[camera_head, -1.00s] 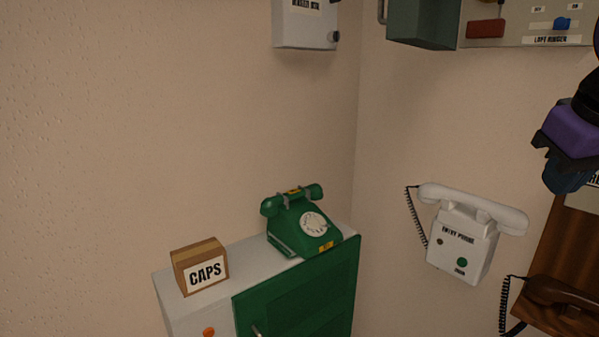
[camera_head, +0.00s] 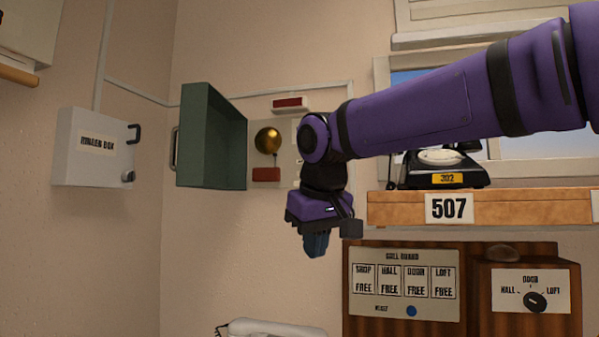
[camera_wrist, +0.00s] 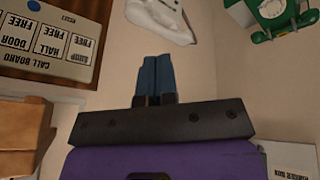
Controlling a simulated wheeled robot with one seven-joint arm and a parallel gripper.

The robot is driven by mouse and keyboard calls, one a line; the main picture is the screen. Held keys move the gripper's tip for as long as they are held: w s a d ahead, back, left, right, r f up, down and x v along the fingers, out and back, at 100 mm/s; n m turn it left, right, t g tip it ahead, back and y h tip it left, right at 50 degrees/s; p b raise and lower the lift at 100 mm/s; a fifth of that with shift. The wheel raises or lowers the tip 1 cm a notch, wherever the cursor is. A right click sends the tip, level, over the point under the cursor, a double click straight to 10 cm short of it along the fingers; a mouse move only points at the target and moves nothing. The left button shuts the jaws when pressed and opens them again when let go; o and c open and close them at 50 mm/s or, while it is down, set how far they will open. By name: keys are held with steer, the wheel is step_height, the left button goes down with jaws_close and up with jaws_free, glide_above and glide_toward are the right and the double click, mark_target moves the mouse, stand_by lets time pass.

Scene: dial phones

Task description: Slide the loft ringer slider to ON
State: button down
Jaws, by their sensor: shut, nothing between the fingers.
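The loft ringer panel (camera_head: 286,156) is a pale plate on the wall in the head view, with a brass bell (camera_head: 268,141) and a red block (camera_head: 266,174). My purple arm covers its right part, so the blue slider and its label are hidden. My gripper (camera_head: 316,246) hangs pointing down, below and right of the panel's visible part, apart from it. Its blue fingers are together and empty; they also show in the wrist view (camera_wrist: 154,78). The wrist view does not show the slider.
A green open cover (camera_head: 212,140) juts out left of the panel. A ringer box (camera_head: 95,147) hangs further left. A shelf (camera_head: 480,208) with a black phone (camera_head: 443,165), a call board (camera_head: 404,285) and a dial box (camera_head: 527,300) stand right. A white phone (camera_head: 270,328) is below.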

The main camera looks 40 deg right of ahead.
steer(key=w+d+r+m+g+h, duration=0.2)
steer(key=w+d+r+m+h, duration=0.15)
steer(key=w+r, duration=0.8)
steer(key=w+d+r+m+g+h, duration=0.2)
steer(key=w+d+r+m+h, duration=0.15)
steer(key=w+r, duration=0.75)
steer(key=s+d+f+y, duration=0.1)
steer(key=d+f, duration=0.5)
steer(key=f, duration=0.1)
steer(key=shift+d+m, duration=0.15)
steer(key=shift+m, duration=0.25)
steer(key=shift+s+d, duration=0.1)
steer(key=shift+s, duration=0.05)
